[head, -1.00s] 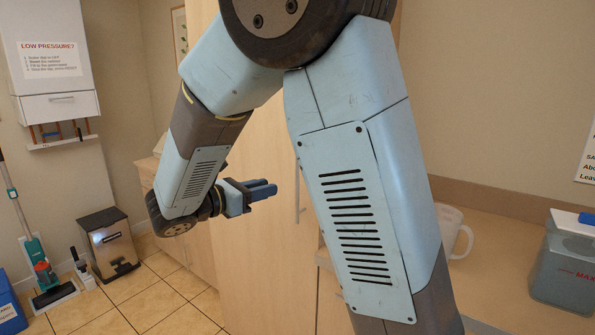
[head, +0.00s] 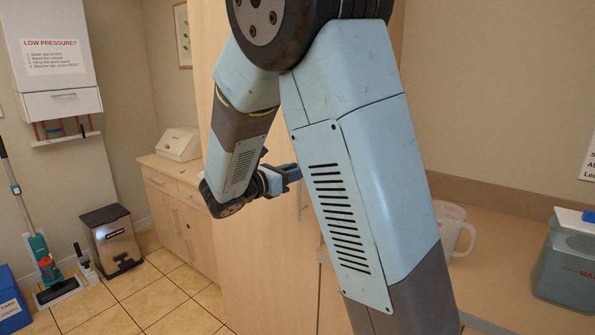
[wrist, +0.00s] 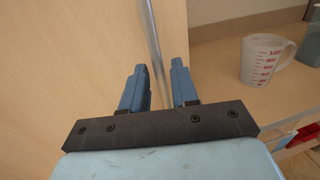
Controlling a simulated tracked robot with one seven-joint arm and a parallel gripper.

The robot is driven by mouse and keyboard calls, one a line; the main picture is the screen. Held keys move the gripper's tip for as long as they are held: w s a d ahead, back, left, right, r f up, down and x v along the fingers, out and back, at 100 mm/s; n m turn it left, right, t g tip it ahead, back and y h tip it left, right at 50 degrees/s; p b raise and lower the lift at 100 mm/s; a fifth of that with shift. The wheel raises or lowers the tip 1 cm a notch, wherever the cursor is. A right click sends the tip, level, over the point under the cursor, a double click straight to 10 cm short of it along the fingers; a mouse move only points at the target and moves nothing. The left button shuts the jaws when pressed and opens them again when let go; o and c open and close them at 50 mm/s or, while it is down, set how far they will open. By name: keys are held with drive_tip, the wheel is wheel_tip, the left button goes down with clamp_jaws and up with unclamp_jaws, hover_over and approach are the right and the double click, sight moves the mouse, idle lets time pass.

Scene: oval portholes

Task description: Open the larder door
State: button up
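The larder door (head: 262,255) is a tall pale wood panel behind my arm, and it looks closed. Its thin upright metal bar handle shows in the wrist view (wrist: 154,45), running down between my two blue fingers. My gripper (wrist: 158,85) is open, with a gap between the fingers; I cannot tell whether either touches the bar. In the head view my gripper (head: 291,172) is at the door's right side, its fingertips partly hidden behind my upper arm, which also covers part of the handle.
A worktop (head: 500,240) with a measuring jug (head: 452,230) and a grey container (head: 567,260) lies right of the larder. At left are a low cabinet (head: 180,205), a pedal bin (head: 112,240) and a mop (head: 45,265). Tiled floor (head: 150,300) is clear between.

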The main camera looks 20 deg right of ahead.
drive_tip(key=shift+x, duration=1)
drive_tip(key=shift+c, duration=0.3)
clamp_jaws()
